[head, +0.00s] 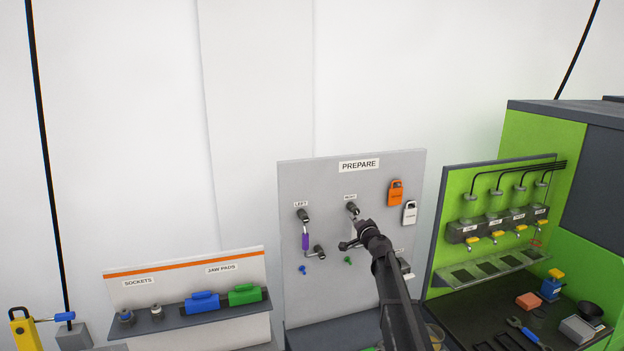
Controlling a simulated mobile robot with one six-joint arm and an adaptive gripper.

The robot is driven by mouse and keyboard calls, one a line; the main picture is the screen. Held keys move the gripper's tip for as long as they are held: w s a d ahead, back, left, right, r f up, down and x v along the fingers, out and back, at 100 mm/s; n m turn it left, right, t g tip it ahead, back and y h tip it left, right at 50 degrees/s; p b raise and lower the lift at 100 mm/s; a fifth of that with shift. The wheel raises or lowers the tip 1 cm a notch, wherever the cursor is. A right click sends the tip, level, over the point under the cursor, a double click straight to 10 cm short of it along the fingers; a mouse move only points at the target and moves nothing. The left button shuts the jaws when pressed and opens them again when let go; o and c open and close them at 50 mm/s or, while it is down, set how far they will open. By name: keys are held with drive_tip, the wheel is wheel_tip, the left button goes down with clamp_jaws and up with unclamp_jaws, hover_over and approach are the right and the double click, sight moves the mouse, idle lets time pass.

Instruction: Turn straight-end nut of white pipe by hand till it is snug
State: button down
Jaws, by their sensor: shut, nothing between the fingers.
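The white pipe (354,227) is on the grey PREPARE board, below the dark upper fitting (351,208) on the right side. Only a short light piece of it shows; my arm and gripper hide the rest. Which nut is the straight-end nut cannot be made out. My gripper (357,237) is in front of the board at the pipe, seen mostly from behind. It is shut and holds nothing. Whether its fingers touch the pipe or a nut cannot be told.
A purple pipe (305,241) hangs on the left fittings. A shelf (175,321) with blue and green jaw pads stands left; a green bench (480,215) stands right.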

drive_tip(key=shift+w+d+r+p, duration=0.1)
drive_tip(key=shift+d+r+p, duration=0.1)
drive_tip(key=shift+r+p, duration=0.1)
idle(0.7)
drive_tip(key=shift+a+r+p, duration=0.4)
drive_tip(key=shift+r+p, duration=0.3)
idle(0.6)
drive_tip(key=shift+s+a, duration=0.3)
drive_tip(key=shift+a, duration=0.1)
idle(0.5)
drive_tip(key=shift+s, duration=0.1)
drive_tip(key=v, duration=0.6)
idle(0.4)
drive_tip(key=shift+s+d+f+b, duration=0.2)
drive_tip(key=shift+d+f+b, duration=0.5)
drive_tip(key=shift+f+b, duration=0.4)
